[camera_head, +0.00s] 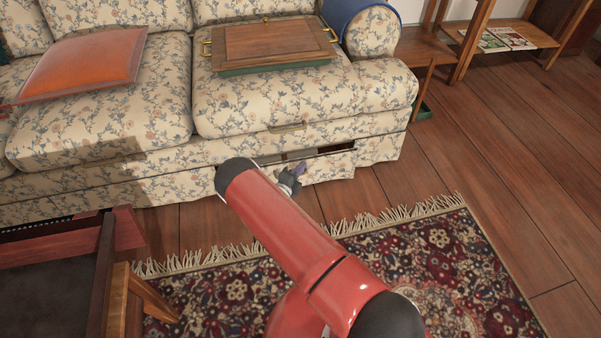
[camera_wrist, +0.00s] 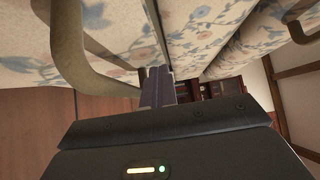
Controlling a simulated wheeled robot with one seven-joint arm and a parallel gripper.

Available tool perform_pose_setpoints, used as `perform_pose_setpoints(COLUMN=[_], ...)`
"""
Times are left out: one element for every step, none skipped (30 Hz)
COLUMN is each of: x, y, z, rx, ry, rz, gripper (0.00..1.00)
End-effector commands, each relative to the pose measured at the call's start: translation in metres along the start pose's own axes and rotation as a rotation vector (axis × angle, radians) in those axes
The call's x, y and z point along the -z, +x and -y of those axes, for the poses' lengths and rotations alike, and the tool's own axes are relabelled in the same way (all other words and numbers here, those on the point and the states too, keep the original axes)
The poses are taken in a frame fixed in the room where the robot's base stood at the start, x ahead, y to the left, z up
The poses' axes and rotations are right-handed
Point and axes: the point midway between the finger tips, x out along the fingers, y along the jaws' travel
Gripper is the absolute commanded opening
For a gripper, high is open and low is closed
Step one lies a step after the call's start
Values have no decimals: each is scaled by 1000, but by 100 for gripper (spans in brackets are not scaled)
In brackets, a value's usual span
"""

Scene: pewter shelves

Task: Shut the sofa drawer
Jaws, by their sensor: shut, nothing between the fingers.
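The floral sofa (camera_head: 240,150) has a low drawer (camera_head: 332,166) in its base. The drawer stands a little way out, with a dark gap along its top edge. My gripper (camera_head: 300,169) is shut and empty at the drawer's front, and my arm hides the drawer's left part. In the wrist view my gripper's fingers (camera_wrist: 158,86) are together beside floral cloth. A brassy curved handle (camera_wrist: 72,62) is close by on the left, not between the fingers. I cannot tell whether the fingers touch the drawer.
A brass handle (camera_head: 287,127) is on the panel above the drawer. A wooden tray (camera_head: 275,44) and orange cushion (camera_head: 85,64) lie on the seats. A fringed rug (camera_head: 440,260) covers the floor in front. A wooden chair (camera_head: 75,270) stands lower left. Floor at right is clear.

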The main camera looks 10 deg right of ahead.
Motion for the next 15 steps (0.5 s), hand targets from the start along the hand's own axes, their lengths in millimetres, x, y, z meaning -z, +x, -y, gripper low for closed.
perform_pose_setpoints(x=[0,0,0,0,0,0,-1,-2,-4,-6,-8,-11,-14,-16,-18], y=[0,0,0,0,0,0,0,1,3,5,7,10,12,14,16], z=[0,0,0,0,0,0,-1,-2,-3,-3,-4,-4,-4,-4,-3], rx=[0,0,0,0,0,0,0,0,0,1,3,2,2,3,2], ry=[0,0,0,0,0,1,1,1,2,2,3,3,3,3,3], rz=[0,0,0,0,0,0,0,0,0,0,1,2,2,3,3], gripper=[0,0,0,0,0,0,0,0,0,0,0,0,0,0,0])
